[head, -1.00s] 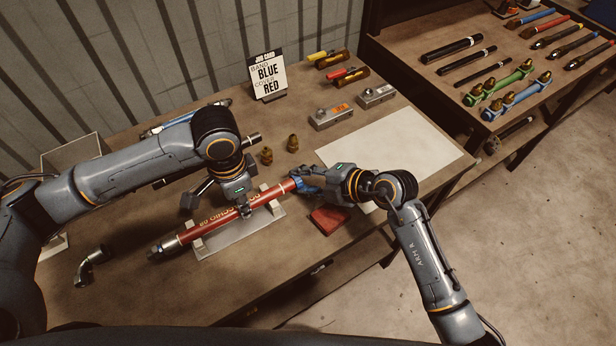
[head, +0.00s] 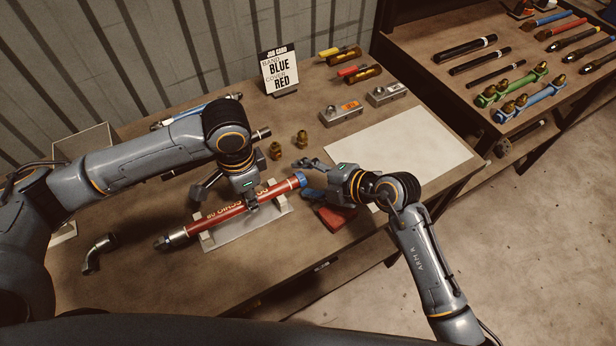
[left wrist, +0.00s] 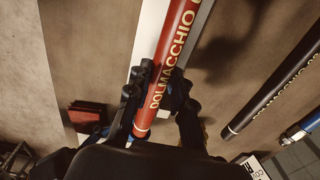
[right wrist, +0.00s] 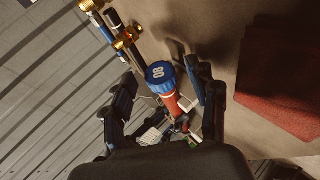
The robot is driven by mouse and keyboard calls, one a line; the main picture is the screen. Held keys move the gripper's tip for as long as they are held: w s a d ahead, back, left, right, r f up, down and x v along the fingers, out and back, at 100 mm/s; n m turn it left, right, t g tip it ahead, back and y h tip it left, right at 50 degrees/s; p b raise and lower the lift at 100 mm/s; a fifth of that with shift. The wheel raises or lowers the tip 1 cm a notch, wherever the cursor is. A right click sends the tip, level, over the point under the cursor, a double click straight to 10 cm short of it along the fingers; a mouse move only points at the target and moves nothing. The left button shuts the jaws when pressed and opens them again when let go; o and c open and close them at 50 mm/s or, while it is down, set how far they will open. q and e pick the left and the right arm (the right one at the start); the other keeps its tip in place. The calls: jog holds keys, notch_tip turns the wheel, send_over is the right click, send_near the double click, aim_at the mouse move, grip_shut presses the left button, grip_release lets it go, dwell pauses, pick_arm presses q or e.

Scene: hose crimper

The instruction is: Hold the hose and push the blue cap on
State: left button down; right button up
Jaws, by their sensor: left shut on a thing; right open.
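The red hose (head: 220,217) lies across a light cradle (head: 238,232) on the bench, with a metal fitting at its left end. My left gripper (head: 250,196) is shut on the hose right of its middle; the left wrist view shows the fingers around the red hose (left wrist: 172,60). The blue cap (head: 298,179) sits on the hose's right end. In the right wrist view the blue cap (right wrist: 160,73) faces the camera, on the red hose. My right gripper (head: 318,180) is open, its fingers apart, just right of the cap and not touching it.
A job card (head: 279,72) reads band blue, cover red. A red cloth (head: 335,217) lies below my right gripper. Two brass fittings (head: 302,140) stand behind the hose. A white sheet (head: 420,150) lies at right. An elbow fitting (head: 98,250) lies at front left.

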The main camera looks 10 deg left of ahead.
jog(key=v, duration=1.2)
pick_arm(q)
jog(key=c, duration=1.1)
grip_release()
jog(key=shift+r, duration=0.1)
